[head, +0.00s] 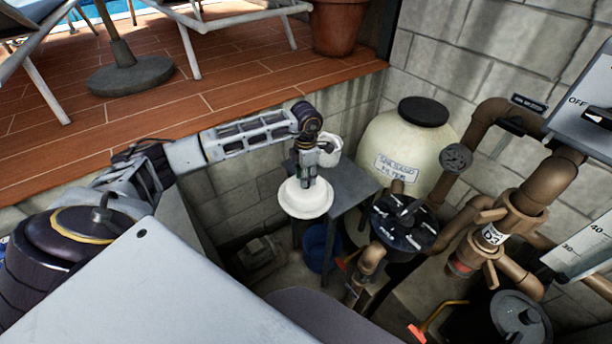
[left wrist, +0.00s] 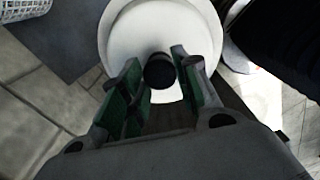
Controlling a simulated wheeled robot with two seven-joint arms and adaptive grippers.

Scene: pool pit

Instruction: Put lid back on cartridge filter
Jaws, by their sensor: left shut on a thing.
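A white domed lid (head: 306,200) with a wide rim hangs from my left gripper (head: 312,172) in front of a small grey table. In the left wrist view the lid (left wrist: 125,35) is below the fingers, and its black knob (left wrist: 159,71) sits between the green pads of my left gripper (left wrist: 150,88). My left gripper is shut on that knob. The lid looks roughly level in the head view. I cannot clearly pick out the open cartridge filter body. My right gripper is not in view.
A white basket (head: 329,149) stands on the grey table (head: 352,183). A blue bucket (head: 320,246) is below. The cream sand filter tank (head: 392,150), a black multiport valve (head: 404,220) and brown pipes (head: 528,195) crowd the right. The wooden deck edge (head: 210,112) lies behind my arm.

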